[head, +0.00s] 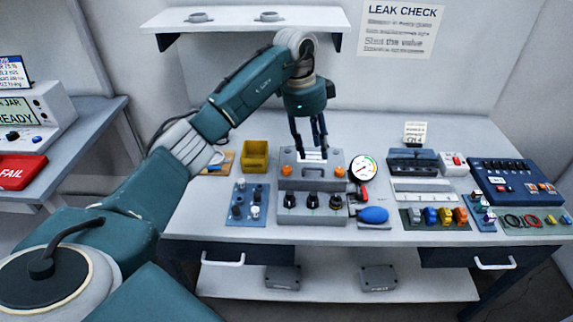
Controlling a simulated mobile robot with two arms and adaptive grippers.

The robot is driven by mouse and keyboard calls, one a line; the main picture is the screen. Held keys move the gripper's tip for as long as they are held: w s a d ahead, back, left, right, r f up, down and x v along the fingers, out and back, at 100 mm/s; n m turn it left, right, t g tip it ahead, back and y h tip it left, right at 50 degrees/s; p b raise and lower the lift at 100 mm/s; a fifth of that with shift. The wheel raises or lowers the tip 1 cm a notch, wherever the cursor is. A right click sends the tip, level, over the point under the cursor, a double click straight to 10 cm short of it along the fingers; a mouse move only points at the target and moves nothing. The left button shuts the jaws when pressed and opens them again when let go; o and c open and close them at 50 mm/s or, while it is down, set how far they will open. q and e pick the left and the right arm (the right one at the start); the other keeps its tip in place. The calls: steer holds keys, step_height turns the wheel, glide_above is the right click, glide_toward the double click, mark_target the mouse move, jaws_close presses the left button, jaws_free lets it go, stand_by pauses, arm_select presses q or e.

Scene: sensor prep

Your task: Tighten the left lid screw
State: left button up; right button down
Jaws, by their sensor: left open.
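A grey box with a flat lid (313,175) stands near the middle of the table. Its left lid screw (286,170) is an orange knob at the lid's left side, and a matching right lid screw (339,171) is at the right side. A pale handle (313,156) is on the lid between them. My left gripper (311,148) points down from above, over the back of the lid at the handle, to the right of the left screw. It is open, with its dark fingers apart. Whether the fingertips touch the handle is too small to tell. My right gripper is out of view.
A round gauge (363,169) and blue bulb (374,215) are just right of the box. A yellow bin (255,156) and blue plate with fittings (247,205) are to the left. A shelf (245,19) hangs behind my arm. Trays and a blue panel (520,186) fill the right.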

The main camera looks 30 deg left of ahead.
mark_target(286, 168)
arm_select(q)
steer(key=s+a+r+n+g+y, duration=0.1)
steer(key=s+a+r+n+y, duration=0.15)
steer(key=a, duration=0.45)
steer(key=shift+h, duration=0.25)
steer(key=f+p, duration=0.1)
steer(key=f, duration=0.4)
steer(key=f+p, duration=0.1)
steer(key=f, duration=0.4)
steer(key=shift+s+d+f, duration=0.2)
steer(key=shift+f, duration=0.1)
steer(key=c, duration=0.8)
jaws_close()
